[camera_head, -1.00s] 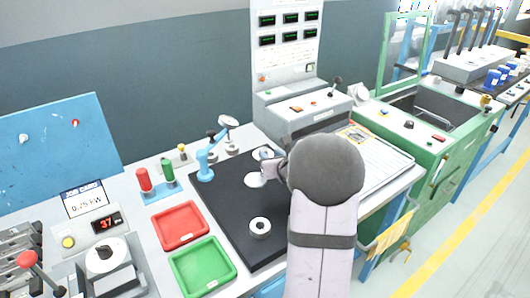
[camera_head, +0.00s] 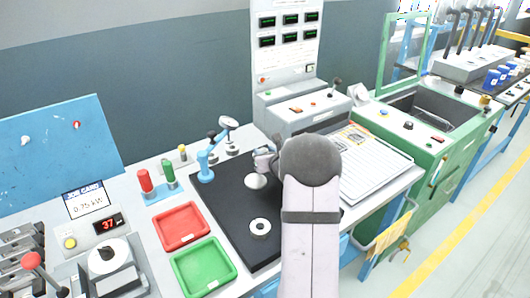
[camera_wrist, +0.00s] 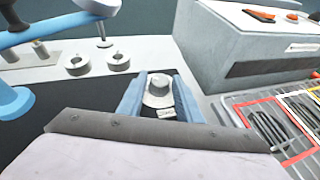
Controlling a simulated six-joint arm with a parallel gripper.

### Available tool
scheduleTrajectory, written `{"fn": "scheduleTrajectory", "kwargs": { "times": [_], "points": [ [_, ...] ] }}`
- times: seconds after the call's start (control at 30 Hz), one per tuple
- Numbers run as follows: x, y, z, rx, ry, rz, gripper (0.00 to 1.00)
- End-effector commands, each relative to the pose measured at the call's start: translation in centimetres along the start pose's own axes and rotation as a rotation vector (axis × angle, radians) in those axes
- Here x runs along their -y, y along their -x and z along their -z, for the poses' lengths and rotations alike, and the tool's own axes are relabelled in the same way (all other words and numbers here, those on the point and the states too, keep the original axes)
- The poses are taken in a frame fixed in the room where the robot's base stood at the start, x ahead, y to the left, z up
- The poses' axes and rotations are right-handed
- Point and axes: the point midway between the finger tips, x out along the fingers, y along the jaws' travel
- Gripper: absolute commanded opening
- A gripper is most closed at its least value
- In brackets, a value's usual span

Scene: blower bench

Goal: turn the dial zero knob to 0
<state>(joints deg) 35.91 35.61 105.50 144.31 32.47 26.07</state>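In the wrist view a pale, round, hat-shaped knob (camera_wrist: 158,92) stands upright between my two blue-grey fingers, with a small label (camera_wrist: 165,113) in front of it. The label is too small to read, and I see no clear pointer or setting on the knob. My gripper (camera_wrist: 160,95) is open, one finger on each side of the knob, with visible gaps; I cannot tell its height over it.
A blue stand (camera_head: 205,165) with a dial gauge (camera_head: 228,122) is left of my gripper. Two metal rings (camera_wrist: 118,62) lie between them. A grey control box (camera_head: 305,108) stands behind, to the right. Red (camera_head: 180,226) and green (camera_head: 203,268) trays lie in front, left.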

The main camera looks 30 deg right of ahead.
Motion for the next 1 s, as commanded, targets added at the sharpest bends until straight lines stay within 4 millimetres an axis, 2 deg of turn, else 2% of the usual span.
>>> {"fn": "scheduleTrajectory", "kwargs": {
  "times": [0.03,0.13,0.17,1.0],
  "points": [
    [0.00,0.01,-0.01,0.000,0.000,0.000,0.27],
    [0.00,0.02,-0.02,0.000,0.000,0.000,0.03],
    [-0.01,0.02,-0.02,0.000,0.000,0.000,0.02],
    [0.21,-0.54,0.06,0.016,-0.023,0.087,0.02]
  ]
}}
